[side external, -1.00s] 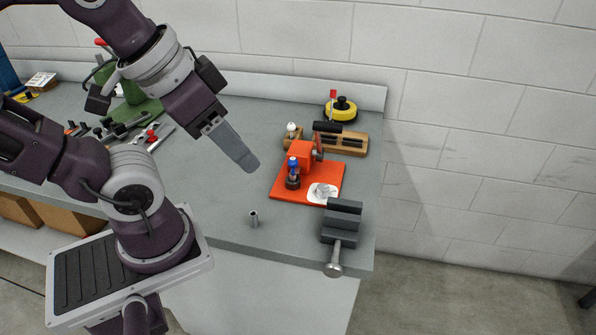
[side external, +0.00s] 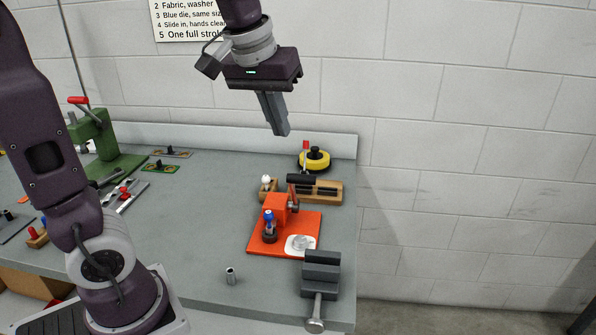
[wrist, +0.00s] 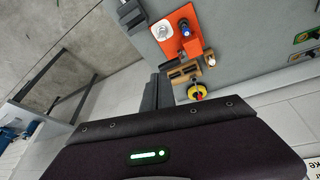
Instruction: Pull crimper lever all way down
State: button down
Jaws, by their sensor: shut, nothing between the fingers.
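The crimper is an orange-red press body (side external: 281,208) on an orange-red base plate (side external: 262,246), towards the right end of the bench. Its lever (side external: 293,191) stands up behind the body and carries a black grip (side external: 300,178). A blue-topped die (side external: 269,217) stands at the front of the press, with a white pad (side external: 299,244) beside it. In the wrist view the orange base plate (wrist: 176,47) is beyond the fingers. My gripper (side external: 282,133) is shut and empty, pointing down, above and behind the lever grip and apart from it.
A dark vise (side external: 320,272) is at the front right edge. A wooden rack (side external: 328,190) and a yellow-black roll (side external: 315,161) with a red flag lie behind the crimper. A green press (side external: 98,142) is at left.

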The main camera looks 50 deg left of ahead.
jog(key=w+a+f+n+g+y, duration=0.1)
jog(key=w+a+f+n, duration=0.1)
jog(key=w+a, duration=0.4)
jog(key=w+n, duration=0.1)
jog(key=w, duration=0.3)
jog(key=shift+a+f+y, duration=0.2)
jog(key=shift+y, duration=0.1)
notch_tip(320, 180, down, 12)
jog(key=shift+r, duration=0.15)
jog(key=shift+d, duration=0.1)
